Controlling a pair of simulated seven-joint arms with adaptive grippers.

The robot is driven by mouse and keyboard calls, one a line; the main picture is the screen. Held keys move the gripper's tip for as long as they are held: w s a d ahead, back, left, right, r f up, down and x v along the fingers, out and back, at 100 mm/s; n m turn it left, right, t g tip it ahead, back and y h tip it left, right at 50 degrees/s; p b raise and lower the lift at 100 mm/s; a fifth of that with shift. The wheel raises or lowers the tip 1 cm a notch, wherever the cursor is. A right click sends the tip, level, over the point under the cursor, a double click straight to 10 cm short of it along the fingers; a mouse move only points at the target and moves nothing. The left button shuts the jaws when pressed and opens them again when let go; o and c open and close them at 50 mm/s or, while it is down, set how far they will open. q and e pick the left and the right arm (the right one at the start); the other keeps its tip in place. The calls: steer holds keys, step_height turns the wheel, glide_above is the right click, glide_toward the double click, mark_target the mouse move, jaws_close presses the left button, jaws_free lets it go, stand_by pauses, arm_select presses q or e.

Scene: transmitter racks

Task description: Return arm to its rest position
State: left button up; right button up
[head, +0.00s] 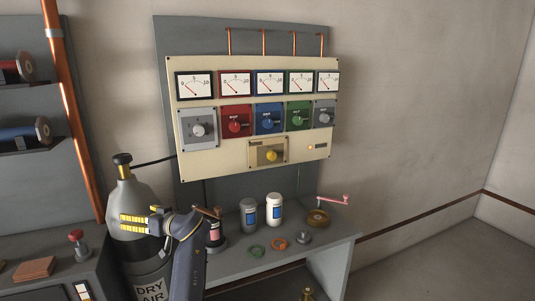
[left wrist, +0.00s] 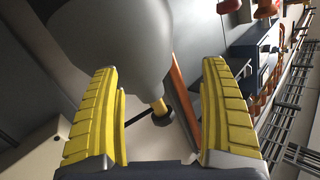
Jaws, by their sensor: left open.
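My left gripper (head: 131,225) is in the lower left of the head view, in front of the grey dry-air cylinder (head: 133,196). Its yellow ridged fingers point left and are apart. In the left wrist view my left gripper (left wrist: 160,110) shows both fingers spread with nothing held between them. The rounded grey cylinder (left wrist: 115,35) fills the upper left there, beyond the fingers. I cannot tell whether the gripper touches it. My right gripper is not in view.
A cream meter panel (head: 215,155) with dials and coloured knobs stands on the back wall. A copper pipe (head: 72,110) runs down at left. Floor at right is clear.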

arm_select(q)
steer(key=s+d+f+m+t+h, duration=0.15)
steer(key=s+f+m+h, duration=0.55)
steer(key=s+f, duration=1.45)
steer(key=s+d+f+m+h, duration=0.1)
steer(key=s+d+f+m, duration=0.15)
steer(key=s, duration=0.45)
steer(key=s+d+f+m+h, duration=0.15)
steer(key=s+d+m, duration=0.25)
steer(key=s, duration=0.4)
steer(key=s+d+f+m+h, duration=0.1)
steer(key=s+d+f+m, duration=0.2)
steer(key=s, duration=0.4)
steer(key=s+d+f+g+h, duration=0.1)
steer(key=d+f+g, duration=0.15)
steer(key=f, duration=1.25)
steer(key=s+d+f+g+h, duration=0.1)
steer(key=s+d+f+h, duration=0.15)
steer(key=f, duration=1.25)
steer(key=s+f+n+g+h, duration=0.1)
steer(key=s+f+n+g, duration=0.1)
steer(key=s+f, duration=1.9)
steer(key=shift+s+d+n+g, duration=0.25)
steer(key=shift+d+n+g, duration=0.1)
steer(key=shift+g, duration=0.25)
